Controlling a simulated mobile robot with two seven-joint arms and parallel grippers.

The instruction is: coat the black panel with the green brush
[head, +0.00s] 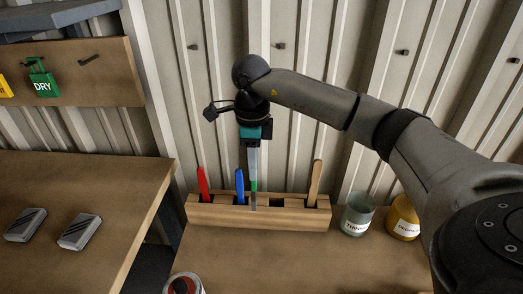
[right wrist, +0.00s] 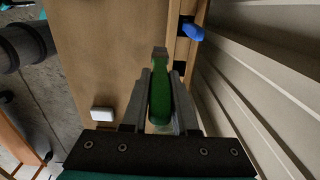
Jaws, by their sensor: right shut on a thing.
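My right gripper (head: 253,168) points down over the wooden rack and is shut on the green brush (head: 254,185). In the right wrist view the green handle (right wrist: 160,100) lies between the two fingers (right wrist: 160,88), its grey end pointing away. In the head view the brush's grey lower part overlaps the rack's front face, between the blue handle and a dark empty slot. Whether its tip touches the rack cannot be told. I cannot make out a black panel in either view. My left gripper is not in view.
The rack (head: 219,215) holds red (head: 203,184), blue (head: 240,184) and wooden (head: 315,180) handles. A greenish jar (head: 357,214) and a yellow jar (head: 403,218) stand right of it. An open tin (head: 184,284) is at the front. Two grey blocks lie on the left bench (head: 110,185).

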